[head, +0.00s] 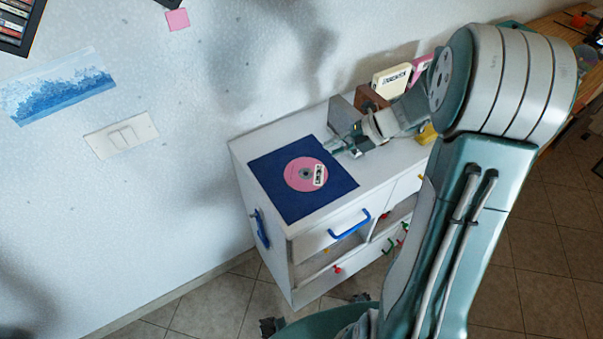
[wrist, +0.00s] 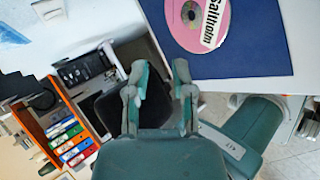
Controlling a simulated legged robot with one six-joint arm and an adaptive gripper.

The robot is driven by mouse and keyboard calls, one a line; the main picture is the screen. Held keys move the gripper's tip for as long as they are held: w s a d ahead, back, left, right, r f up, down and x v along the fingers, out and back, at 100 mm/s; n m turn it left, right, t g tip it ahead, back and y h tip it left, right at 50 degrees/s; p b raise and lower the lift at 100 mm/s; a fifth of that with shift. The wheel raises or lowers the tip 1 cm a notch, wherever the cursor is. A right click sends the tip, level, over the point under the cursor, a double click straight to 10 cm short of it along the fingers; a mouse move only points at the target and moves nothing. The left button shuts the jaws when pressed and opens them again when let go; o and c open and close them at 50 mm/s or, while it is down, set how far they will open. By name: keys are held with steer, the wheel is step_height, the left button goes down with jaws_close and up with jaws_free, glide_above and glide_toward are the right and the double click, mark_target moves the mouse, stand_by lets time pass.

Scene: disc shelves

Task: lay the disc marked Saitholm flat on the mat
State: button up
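The pink disc (head: 297,183) lies flat on the dark blue mat (head: 266,169), near its middle. In the wrist view the disc (wrist: 186,30) shows at the top, cut off by the frame edge, with a white label that reads like "Saitholm". The mat (wrist: 262,52) fills the upper right there. My gripper (head: 342,149) is just right of the mat's edge in the head view, low over the cabinet top and apart from the disc. In the wrist view my gripper (wrist: 161,75) has its two fingers spread with nothing between them.
The mat is on a white cabinet (head: 262,140) against the wall, with a blue drawer handle (head: 350,225) in front. A cream box (head: 390,80) and other items stand behind my wrist. An orange rack (wrist: 72,125) of coloured cases shows in the wrist view.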

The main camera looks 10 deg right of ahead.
steer(key=shift+r, duration=0.1)
step_height(320, 180, up, 8)
steer(key=d, duration=0.2)
steer(key=shift+s, duration=0.4)
steer(key=shift+d, duration=0.1)
steer(key=s+a+r+m+h, duration=0.2)
steer(key=s+m, duration=0.4)
steer(key=m, duration=0.4)
steer(key=s+a+r+m+t+h, duration=0.1)
steer(key=s+a+r+m+h, duration=0.1)
steer(key=s+m, duration=0.5)
steer(key=s+a+r+m+t+h, duration=0.1)
steer(key=s+a+m+h, duration=0.3)
steer(key=m, duration=1.1)
steer(key=s+r+h, duration=0.1)
steer(key=s, duration=0.2)
